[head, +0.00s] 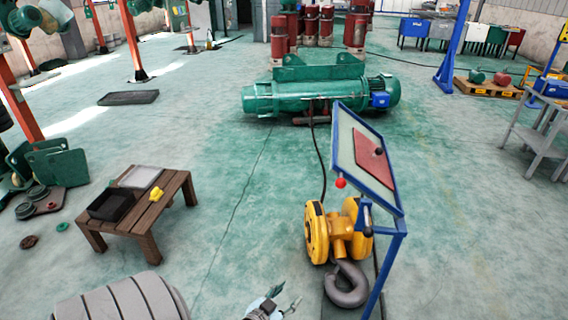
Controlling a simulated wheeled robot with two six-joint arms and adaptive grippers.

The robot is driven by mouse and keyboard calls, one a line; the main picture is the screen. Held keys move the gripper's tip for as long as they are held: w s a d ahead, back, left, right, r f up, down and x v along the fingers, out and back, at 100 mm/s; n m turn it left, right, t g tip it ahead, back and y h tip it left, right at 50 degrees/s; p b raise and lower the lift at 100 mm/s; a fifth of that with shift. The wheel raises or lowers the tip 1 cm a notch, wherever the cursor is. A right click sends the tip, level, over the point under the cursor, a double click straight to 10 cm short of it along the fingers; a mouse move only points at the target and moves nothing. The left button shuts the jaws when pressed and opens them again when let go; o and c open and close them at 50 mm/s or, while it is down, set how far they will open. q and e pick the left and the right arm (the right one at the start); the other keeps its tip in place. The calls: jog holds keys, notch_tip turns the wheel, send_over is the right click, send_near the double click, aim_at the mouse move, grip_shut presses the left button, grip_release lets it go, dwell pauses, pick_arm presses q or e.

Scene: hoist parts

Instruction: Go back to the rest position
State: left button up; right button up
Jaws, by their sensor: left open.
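My left gripper (285,298) shows at the bottom edge, small and partly cut off by the frame. Its fingers are apart and nothing is seen between them. It is left of the yellow hook block (317,235) and its dark grey hook (346,286), apart from both in the picture. My right gripper is not in view.
A blue-framed tilted stand (395,228) carries a red plate (369,157). A low wooden table (142,222) holds a black tray (110,205) and a yellow part (156,193). A green hoist (300,96) lies behind.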

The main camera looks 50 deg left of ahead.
pick_arm(q)
jog(key=shift+s+d+f+g, duration=0.2)
jog(key=shift+s+f, duration=0.2)
jog(key=shift+f, duration=0.2)
jog(key=shift+s+d+f+g, duration=0.1)
jog(key=shift+s+f+g, duration=0.1)
jog(key=shift+s+f, duration=0.25)
jog(key=shift+w+f, duration=0.1)
jog(key=s+d+f+g, duration=0.2)
jog(key=s+f, duration=0.4)
jog(key=s, duration=0.4)
jog(key=s+d+f+m+g+h, duration=0.1)
jog(key=s+d+f+g, duration=0.2)
jog(key=s+f+g, duration=0.2)
jog(key=s+d+f+g, duration=0.3)
jog(key=s+f, duration=0.5)
jog(key=s, duration=0.6)
jog(key=shift+s+d+f+m+g+h, duration=0.2)
jog(key=shift+s+m+g+h, duration=0.2)
jog(key=shift+g, duration=0.2)
